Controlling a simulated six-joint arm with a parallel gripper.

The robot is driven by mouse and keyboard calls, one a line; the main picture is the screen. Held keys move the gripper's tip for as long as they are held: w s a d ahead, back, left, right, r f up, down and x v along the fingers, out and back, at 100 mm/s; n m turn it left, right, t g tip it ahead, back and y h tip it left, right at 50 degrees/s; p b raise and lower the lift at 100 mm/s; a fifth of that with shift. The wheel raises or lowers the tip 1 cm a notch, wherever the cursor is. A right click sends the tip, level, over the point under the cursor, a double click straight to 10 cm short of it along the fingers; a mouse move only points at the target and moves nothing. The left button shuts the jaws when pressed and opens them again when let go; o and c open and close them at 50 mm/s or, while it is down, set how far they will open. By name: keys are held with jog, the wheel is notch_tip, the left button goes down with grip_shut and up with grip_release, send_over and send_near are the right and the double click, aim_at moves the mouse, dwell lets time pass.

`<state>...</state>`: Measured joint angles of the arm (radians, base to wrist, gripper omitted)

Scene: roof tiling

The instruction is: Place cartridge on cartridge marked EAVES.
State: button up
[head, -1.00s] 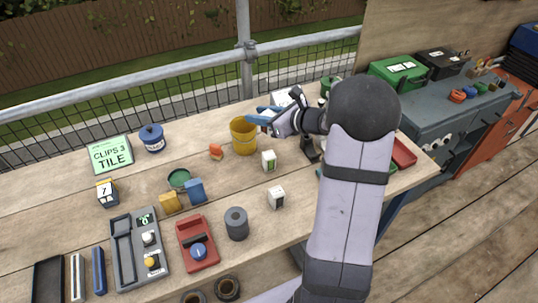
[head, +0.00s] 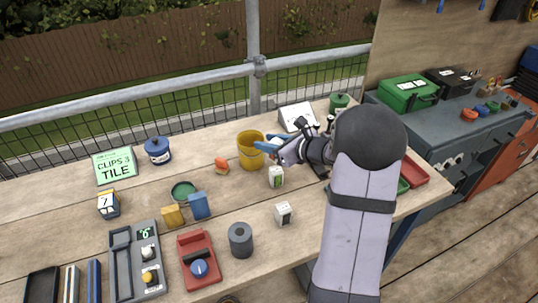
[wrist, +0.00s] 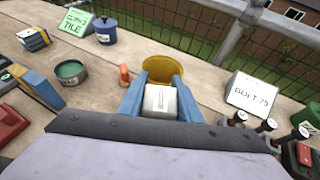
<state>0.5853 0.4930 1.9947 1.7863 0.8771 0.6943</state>
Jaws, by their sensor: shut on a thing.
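My gripper (head: 267,146) is in front of the right side of the yellow bucket in the head view. In the wrist view its blue fingers (wrist: 160,98) are shut on a pale, box-shaped cartridge (wrist: 160,103) with a small dark-lined label. A white cartridge with a green mark (head: 276,178) stands on the bench just below the gripper in the head view. Another white cartridge with a dark mark (head: 284,213) stands nearer the front edge. Their label words are too small to read, so I cannot tell which says EAVES.
The yellow bucket (head: 250,157) stands close to the gripper, with an orange item (head: 221,165) to its left. A white sign (wrist: 252,94) and upright tools are on the right.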

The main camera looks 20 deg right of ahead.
jog(key=shift+f, duration=2.25)
jog(key=shift+f, duration=0.25)
jog(key=o, duration=1.3)
jog(key=shift+r, duration=0.1)
jog(key=shift+c, duration=0.2)
jog(key=shift+r, duration=0.15)
jog(key=b+v, duration=0.1)
jog(key=v, duration=1.1)
jog(key=shift+b, duration=0.4)
jog(key=shift+a, duration=0.1)
